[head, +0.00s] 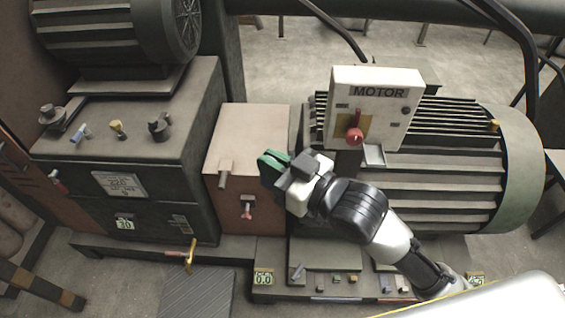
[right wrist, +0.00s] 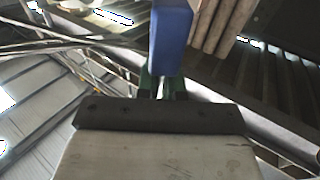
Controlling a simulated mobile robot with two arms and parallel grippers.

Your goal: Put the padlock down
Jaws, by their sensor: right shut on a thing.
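My right gripper (head: 272,165) has green fingers and sits in front of the brown box (head: 250,135), left of the motor. In the right wrist view the gripper (right wrist: 162,88) is shut on a blue block-shaped thing, which I take to be the padlock (right wrist: 172,40); it sticks out beyond the green fingers. In the head view the padlock is hidden by the gripper. My left gripper is not in view.
A white MOTOR switch box (head: 385,125) with a red knob (head: 354,136) stands before the large ribbed motor (head: 465,150). A dark cabinet (head: 120,150) with small valves stands left. A low platform (head: 325,255) below carries several small items.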

